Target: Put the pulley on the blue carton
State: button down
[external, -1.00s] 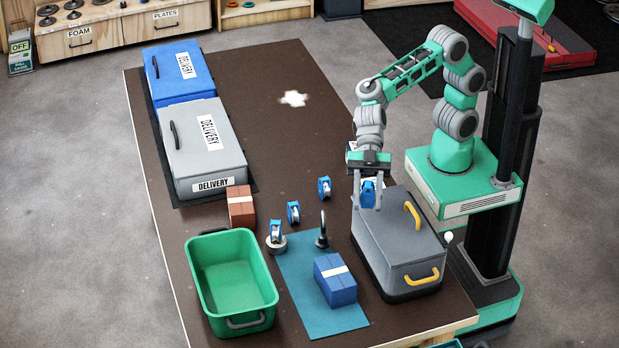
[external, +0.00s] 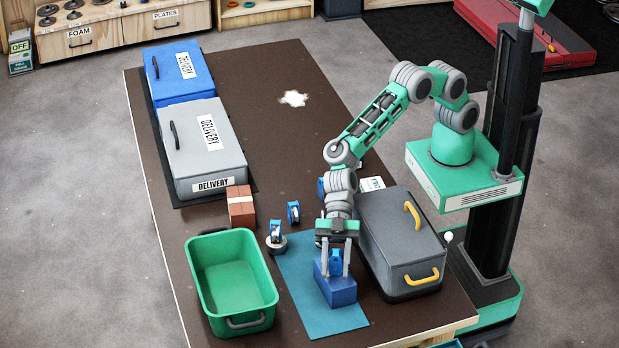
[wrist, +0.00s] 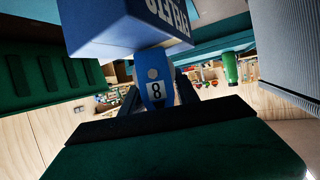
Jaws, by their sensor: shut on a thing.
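The blue pulley (external: 336,259), which bears a label with an 8 in the wrist view (wrist: 155,92), is between the fingers of my gripper (external: 337,268). My gripper is shut on it, pointing down over the blue carton (external: 338,292). The carton lies on a blue mat (external: 305,293), and its top is partly hidden by the gripper. In the wrist view the carton (wrist: 120,28) is right at the pulley's end. I cannot tell whether the pulley touches it.
Other blue pulleys stand nearby: one (external: 293,213) on the table, one (external: 276,233) on a grey disc, one (external: 321,188) partly behind my arm. A green bin (external: 208,243) is left, a grey case (external: 403,238) right, a brown carton (external: 241,210) behind.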

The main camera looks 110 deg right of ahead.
jog(key=shift+f+b, duration=0.15)
jog(key=shift+b, duration=0.2)
jog(key=c, duration=0.9)
grip_release()
jog(key=shift+r+p, duration=0.4)
jog(key=b+v, duration=0.1)
jog(key=v, duration=0.4)
jog(key=shift+d+f, duration=0.15)
jog(key=shift+d, duration=0.1)
notch_tip(320, 180, up, 7)
jog(key=shift+a+b, duration=0.25)
jog(key=shift+b, duration=0.05)
jog(key=shift+o, duration=0.4)
